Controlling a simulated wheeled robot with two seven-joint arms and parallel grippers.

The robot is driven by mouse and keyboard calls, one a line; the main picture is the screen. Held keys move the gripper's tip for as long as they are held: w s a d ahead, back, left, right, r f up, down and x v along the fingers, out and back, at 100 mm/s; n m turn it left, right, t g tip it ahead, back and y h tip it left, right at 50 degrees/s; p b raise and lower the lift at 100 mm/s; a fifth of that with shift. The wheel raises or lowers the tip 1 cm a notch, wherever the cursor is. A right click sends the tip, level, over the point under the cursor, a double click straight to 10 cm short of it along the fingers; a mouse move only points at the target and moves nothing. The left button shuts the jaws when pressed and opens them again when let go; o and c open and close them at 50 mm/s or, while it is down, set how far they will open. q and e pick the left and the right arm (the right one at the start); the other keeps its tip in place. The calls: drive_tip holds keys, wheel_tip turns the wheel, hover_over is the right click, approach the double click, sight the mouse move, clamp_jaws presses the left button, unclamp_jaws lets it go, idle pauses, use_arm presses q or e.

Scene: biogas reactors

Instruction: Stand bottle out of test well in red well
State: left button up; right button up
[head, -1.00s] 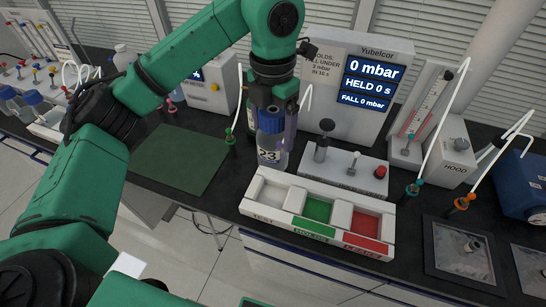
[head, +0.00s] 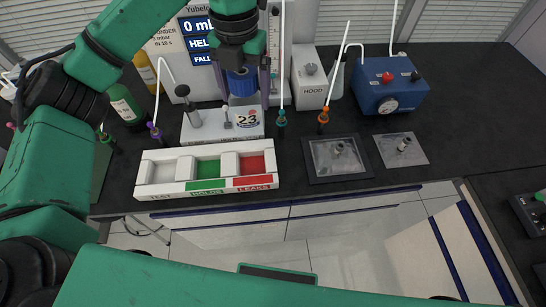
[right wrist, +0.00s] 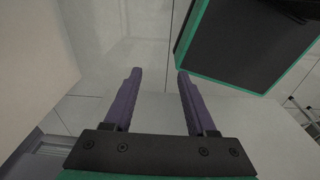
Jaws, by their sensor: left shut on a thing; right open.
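A clear bottle with a blue cap and a label reading 23 (head: 247,119) hangs upright in my left gripper (head: 243,84), which is shut around its cap. The bottle appears behind the red well (head: 257,164) in the head view, in front of the white valve block. The white tray has an empty test well (head: 159,172) at left, a green well (head: 208,169) in the middle and the red well at right, all empty. My right gripper (right wrist: 158,76) is open and empty in the right wrist view, over the floor.
A white block with a plunger (head: 194,118) stands behind the tray. A green bottle (head: 124,103) and capped tubes stand left.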

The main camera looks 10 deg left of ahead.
sight(244, 115)
use_arm(q)
drive_tip(key=f, duration=0.3)
drive_tip(key=a+f, duration=0.1)
drive_tip(key=f, duration=0.5)
drive_tip(key=shift+a+f+b, duration=0.2)
drive_tip(key=shift+a+b, duration=0.05)
drive_tip(key=shift+b, duration=0.05)
wheel_tip(244, 115, down, 9)
drive_tip(key=p, duration=0.2)
drive_tip(key=shift+d, duration=0.3)
drive_tip(key=o, duration=1.2)
drive_tip(key=shift+f, duration=0.1)
drive_tip(key=shift+o, duration=0.6)
wheel_tip(244, 115, up, 12)
drive_tip(key=shift+r+b, duration=0.2)
drive_tip(key=shift+b, duration=1)
use_arm(e)
drive_tip(key=shift+w+a+f, duration=0.3)
drive_tip(key=shift+a+f, duration=0.25)
drive_tip(key=shift+a, duration=0.2)
